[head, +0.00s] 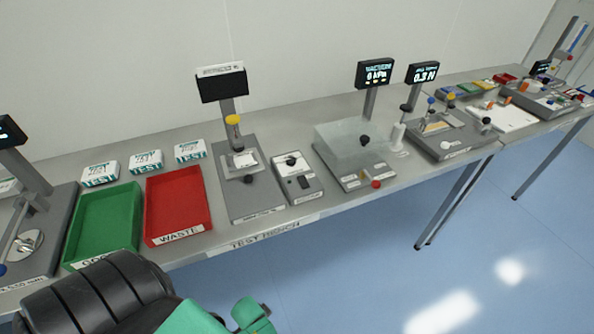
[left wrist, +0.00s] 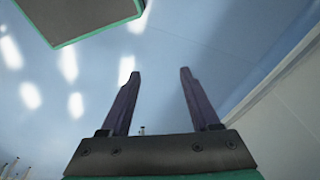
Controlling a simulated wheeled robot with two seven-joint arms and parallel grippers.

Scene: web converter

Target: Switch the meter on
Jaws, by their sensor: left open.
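In the head view, part of my arm covers the bottom left, and no fingertips show clearly. My right gripper is not in view.
A green tray (head: 105,215) and a red WASTE tray (head: 178,203) sit left of the stand, with white boxes (head: 146,162) behind. Right of the grey box is a vacuum station (head: 365,186) with a lit display (head: 375,72). Blue floor is clear in front.

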